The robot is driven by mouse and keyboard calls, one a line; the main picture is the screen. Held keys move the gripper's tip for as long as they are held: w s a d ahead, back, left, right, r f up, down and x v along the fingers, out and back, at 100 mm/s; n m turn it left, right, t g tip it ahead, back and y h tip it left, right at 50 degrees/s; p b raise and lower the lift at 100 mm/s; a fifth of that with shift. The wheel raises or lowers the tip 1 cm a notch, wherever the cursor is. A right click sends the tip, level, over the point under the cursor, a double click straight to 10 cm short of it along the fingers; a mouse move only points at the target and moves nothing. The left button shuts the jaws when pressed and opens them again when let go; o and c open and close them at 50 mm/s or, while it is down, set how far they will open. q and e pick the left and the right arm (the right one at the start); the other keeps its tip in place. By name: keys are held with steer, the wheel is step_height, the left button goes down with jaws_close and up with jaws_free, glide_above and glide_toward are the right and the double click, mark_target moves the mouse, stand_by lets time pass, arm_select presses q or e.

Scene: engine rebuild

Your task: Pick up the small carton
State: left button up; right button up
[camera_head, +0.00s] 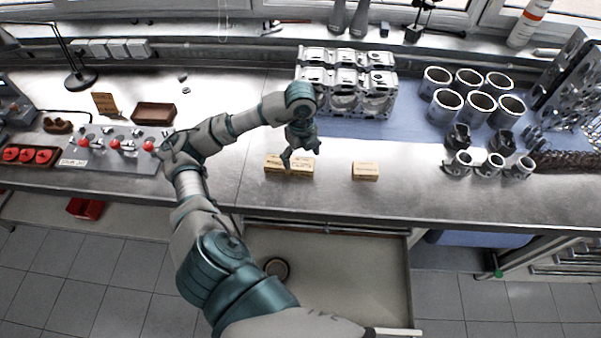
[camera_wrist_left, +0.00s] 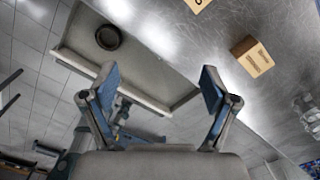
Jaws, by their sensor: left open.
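The small carton (camera_head: 365,171) is a light tan box on the metal bench, near its front edge. In the left wrist view the small carton (camera_wrist_left: 254,58) lies to the right of my fingers, with printing on its side. A larger tan carton (camera_head: 275,163) sits to its left; only a corner of this carton (camera_wrist_left: 197,4) shows at the top of the wrist view. My left gripper (camera_head: 300,155) is open and in front of the larger carton in the head view, left of the small one. Its spread fingers (camera_wrist_left: 157,88) hold nothing. My right gripper is not in view.
An engine block (camera_head: 345,80) stands on a blue mat behind. Several metal cylinders (camera_head: 480,108) and pistons (camera_head: 489,165) stand at the right. An open drawer (camera_head: 345,275) lies below the bench edge. The bench around the small carton is clear.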

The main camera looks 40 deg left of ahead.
arm_select(q)
steer(key=w+a+n, duration=0.5)
steer(key=a+n, duration=0.1)
steer(key=n, duration=0.4)
glide_toward(302, 163)
steer(key=f, duration=0.6)
steer(key=shift+s+a, duration=0.15)
steer(key=shift+s, duration=0.25)
steer(key=f, duration=0.5)
steer(key=shift+w+f+p, duration=0.2)
steer(key=shift+w+p, duration=0.15)
steer(key=c, duration=1.4)
steer(key=shift+r, duration=0.1)
